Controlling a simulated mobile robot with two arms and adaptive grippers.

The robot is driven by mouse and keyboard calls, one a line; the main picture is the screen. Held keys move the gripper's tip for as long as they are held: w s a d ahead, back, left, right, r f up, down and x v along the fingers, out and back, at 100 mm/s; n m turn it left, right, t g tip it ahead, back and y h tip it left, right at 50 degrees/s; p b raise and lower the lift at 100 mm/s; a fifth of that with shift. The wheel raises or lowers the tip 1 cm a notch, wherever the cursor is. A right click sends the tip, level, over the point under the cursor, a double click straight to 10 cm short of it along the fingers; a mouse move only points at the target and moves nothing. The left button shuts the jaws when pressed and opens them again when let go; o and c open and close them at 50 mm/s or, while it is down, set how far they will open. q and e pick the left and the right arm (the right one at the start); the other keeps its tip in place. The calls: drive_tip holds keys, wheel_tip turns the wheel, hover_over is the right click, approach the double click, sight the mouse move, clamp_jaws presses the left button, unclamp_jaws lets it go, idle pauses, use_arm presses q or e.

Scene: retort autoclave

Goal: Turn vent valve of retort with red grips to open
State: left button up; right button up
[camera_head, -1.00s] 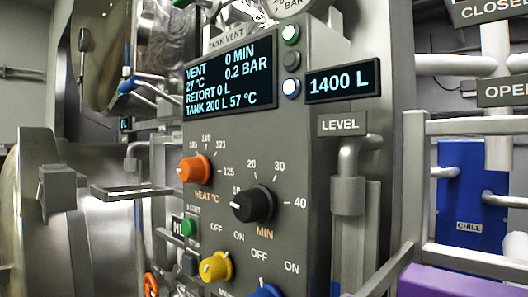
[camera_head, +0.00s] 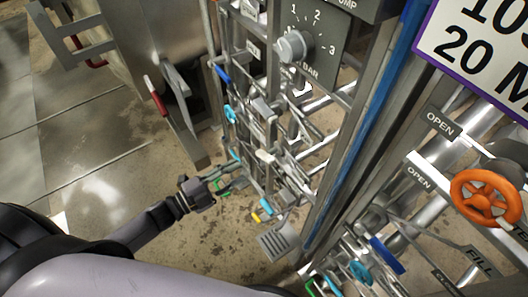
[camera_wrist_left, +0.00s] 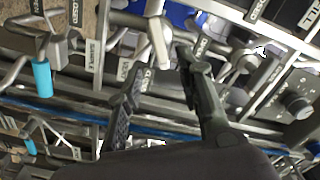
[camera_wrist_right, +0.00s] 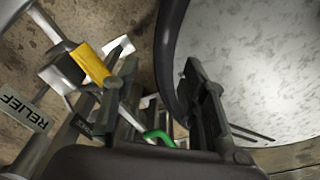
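A red-gripped lever (camera_head: 155,97) stands on the grey retort body at upper left in the head view. I cannot tell which handle is the vent valve. My left gripper (camera_head: 222,179) reaches in from the left, beside a pipe rack (camera_head: 265,140) with coloured valve handles. In the left wrist view my left gripper (camera_wrist_left: 158,85) has its fingers apart, and a pale grey handle (camera_wrist_left: 158,42) shows beyond the gap; contact is not clear. In the right wrist view my right gripper (camera_wrist_right: 160,92) has its fingers apart, near a yellow-gripped valve handle (camera_wrist_right: 90,65) and a green handle (camera_wrist_right: 158,137).
An orange handwheel (camera_head: 485,197) is at right in the head view, near OPEN labels. A grey knob (camera_head: 292,46) sits on a dial panel at top. A blue upright (camera_head: 372,115) runs beside the rack. Stained floor (camera_head: 95,190) is clear at left.

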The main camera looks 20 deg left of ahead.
sight(262, 159)
use_arm(q)
drive_tip(key=x, duration=1)
drive_tip(key=shift+w+p, duration=0.1)
drive_tip(key=shift+p, duration=0.25)
clamp_jaws()
